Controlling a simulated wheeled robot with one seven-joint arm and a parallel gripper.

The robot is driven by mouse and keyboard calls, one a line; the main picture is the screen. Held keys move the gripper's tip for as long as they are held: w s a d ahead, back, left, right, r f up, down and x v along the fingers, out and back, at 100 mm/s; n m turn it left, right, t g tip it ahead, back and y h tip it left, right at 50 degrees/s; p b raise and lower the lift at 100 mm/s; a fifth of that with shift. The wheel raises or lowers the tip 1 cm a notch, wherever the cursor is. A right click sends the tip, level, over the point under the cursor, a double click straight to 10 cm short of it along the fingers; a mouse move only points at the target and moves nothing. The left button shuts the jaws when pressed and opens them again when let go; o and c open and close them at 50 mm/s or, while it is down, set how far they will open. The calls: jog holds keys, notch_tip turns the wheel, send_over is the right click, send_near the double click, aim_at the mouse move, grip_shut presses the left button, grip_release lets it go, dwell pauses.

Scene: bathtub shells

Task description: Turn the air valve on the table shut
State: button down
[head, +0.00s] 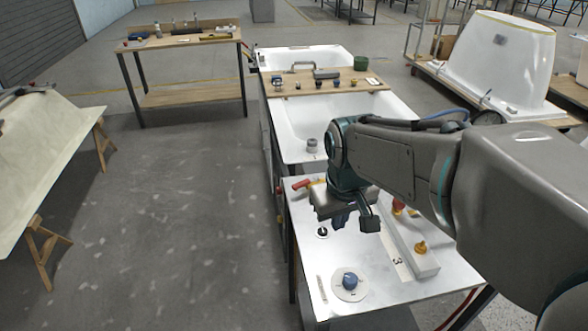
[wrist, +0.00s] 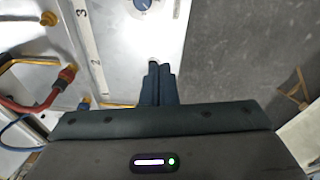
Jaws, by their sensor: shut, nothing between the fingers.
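A blue knob (head: 350,281) sits on a round pale plate near the front of the white-topped table (head: 310,262). It also shows at the top edge of the wrist view (wrist: 143,4). A small black round fitting (head: 322,232) lies further back, and a red handle (head: 301,184) is at the table's back left. No label tells which of these is the air valve. My gripper (head: 342,221) is over the table, behind the blue knob and apart from it. In the wrist view its fingers (wrist: 157,68) are together and empty, pointing toward the tabletop. They hide what is directly under them.
A raised pale bar with a numbered strip (head: 397,262) and a yellow knob (head: 420,248) runs along the table's right. A red hose (wrist: 35,105) is beside it. White bathtub shells (head: 295,135) stand behind.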

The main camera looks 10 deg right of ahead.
jog(key=w+a+r+t, duration=0.1)
jog(key=w+r, duration=0.1)
jog(key=w, duration=0.7)
jog(key=n+y+b, duration=0.1)
jog(key=n+y, duration=0.1)
jog(key=n, duration=0.1)
send_over(306, 182)
jog(key=w+a, duration=0.2)
jog(key=a, duration=0.1)
notch_tip(306, 182, down, 10)
jog(key=x, duration=0.3)
jog(key=p+x, duration=0.1)
jog(key=x, duration=0.4)
jog(key=shift+w+f+p, duration=0.25)
jog(key=shift+w+p, duration=0.1)
jog(key=shift+p, duration=0.05)
jog(key=shift+s+d+f, duration=0.1)
jog(key=shift+s+f, duration=0.1)
jog(key=shift+s+d+r+p, duration=0.1)
jog(key=shift+s+d+p, duration=0.1)
jog(key=shift+s, duration=0.25)
jog(key=shift+s+d+p, duration=0.2)
jog(key=shift+s, duration=0.3)
jog(key=shift+s+d, duration=0.3)
jog(key=shift+s, duration=0.3)
